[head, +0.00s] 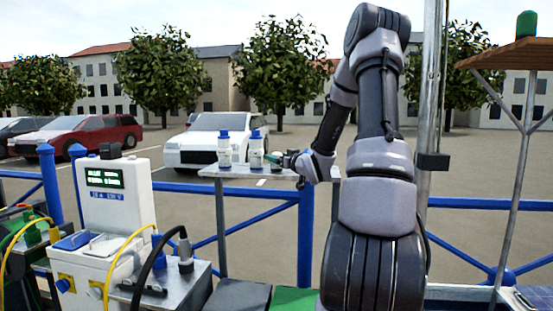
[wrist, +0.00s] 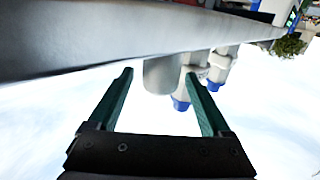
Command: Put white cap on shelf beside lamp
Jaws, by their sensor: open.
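A short, pale grey-white cylinder (wrist: 163,74), which may be the white cap, stands on the metal shelf in the wrist view, which looks upside down. My gripper (wrist: 159,76) is open, with its green fingers on either side of the cylinder; I cannot tell whether they touch it. In the head view my gripper (head: 284,160) is at the right part of the metal shelf (head: 240,172), and the cylinder is hard to make out there. A green lamp (head: 526,25) stands on a wooden shelf (head: 515,54) at the upper right.
Two white bottles with blue caps (head: 224,150) (head: 257,150) stand on the metal shelf left of my gripper. A metal pole (head: 432,110) rises between my arm and the wooden shelf. Blue railings (head: 175,187) run below. A white console (head: 112,195) with cables is at the left.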

